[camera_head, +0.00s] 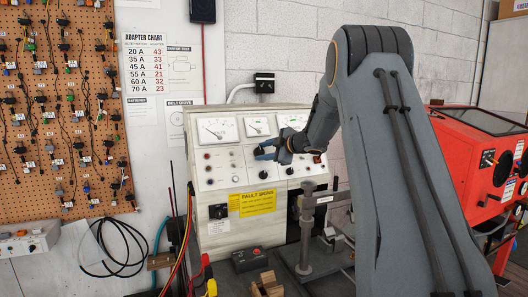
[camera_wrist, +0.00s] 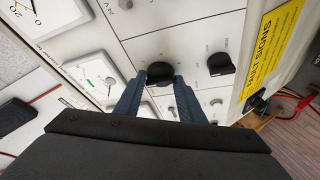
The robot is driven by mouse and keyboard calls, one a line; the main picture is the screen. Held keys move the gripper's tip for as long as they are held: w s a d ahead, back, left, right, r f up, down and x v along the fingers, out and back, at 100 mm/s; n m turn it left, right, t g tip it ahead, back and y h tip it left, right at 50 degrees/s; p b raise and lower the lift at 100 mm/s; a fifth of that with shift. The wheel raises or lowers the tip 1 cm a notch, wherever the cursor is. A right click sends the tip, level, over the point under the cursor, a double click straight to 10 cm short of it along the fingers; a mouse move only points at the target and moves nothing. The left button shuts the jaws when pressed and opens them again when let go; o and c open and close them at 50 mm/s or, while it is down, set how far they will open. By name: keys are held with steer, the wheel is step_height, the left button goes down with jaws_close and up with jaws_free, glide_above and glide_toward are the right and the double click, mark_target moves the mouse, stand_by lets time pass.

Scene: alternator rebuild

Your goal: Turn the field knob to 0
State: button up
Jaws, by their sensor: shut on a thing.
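The test bench (camera_head: 222,190) has a pale front panel with gauges, switches and black knobs. My gripper (camera_head: 262,154) is at the upper middle of this panel, its blue fingers reaching in from the right. In the wrist view my gripper (camera_wrist: 160,84) has its two fingers on either side of a black round knob (camera_wrist: 160,70) and is shut on it. The knob's label and pointer are too small or hidden to read, so I cannot tell its setting or confirm it is the field knob. Another black knob (camera_wrist: 221,64) is to the right, apart from the fingers.
A yellow sign (camera_head: 257,203) is on the lower panel. A metal stand (camera_head: 305,240) rises in front of the bench at right. A red cabinet (camera_head: 479,150) stands far right. Colored cables (camera_head: 187,235) hang at the bench's left. A pegboard (camera_head: 60,110) with connectors fills the left wall.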

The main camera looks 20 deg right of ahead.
steer(key=o, duration=1)
steer(key=shift+o, duration=0.2)
steer(key=b+v, duration=0.2)
steer(key=v, duration=0.6)
steer(key=shift+b, duration=0.3)
steer(key=shift+w, duration=0.1)
